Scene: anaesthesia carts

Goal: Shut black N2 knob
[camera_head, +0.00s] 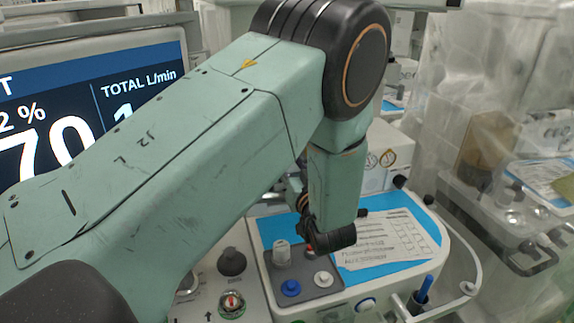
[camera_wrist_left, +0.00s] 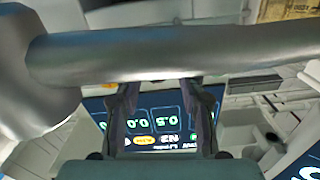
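A black knob (camera_head: 232,262) stands on the white cart panel at lower centre in the head view, just under my left arm. I cannot read a label on it. In the left wrist view a dark display (camera_wrist_left: 160,122) shows "N2" upside down between the fingers of my left gripper (camera_wrist_left: 160,88). The fingers stand apart with nothing visible between them. A thick grey bar (camera_wrist_left: 180,50) crosses in front and hides their tips. The right gripper is not in view.
A red knob (camera_head: 232,303), a blue knob (camera_head: 290,288), a white knob (camera_head: 323,278) and a pale grey knob (camera_head: 282,252) stand near the black one. A monitor (camera_head: 165,60) is behind my arm. A paper sheet (camera_head: 385,240) lies on a blue surface (camera_head: 420,214).

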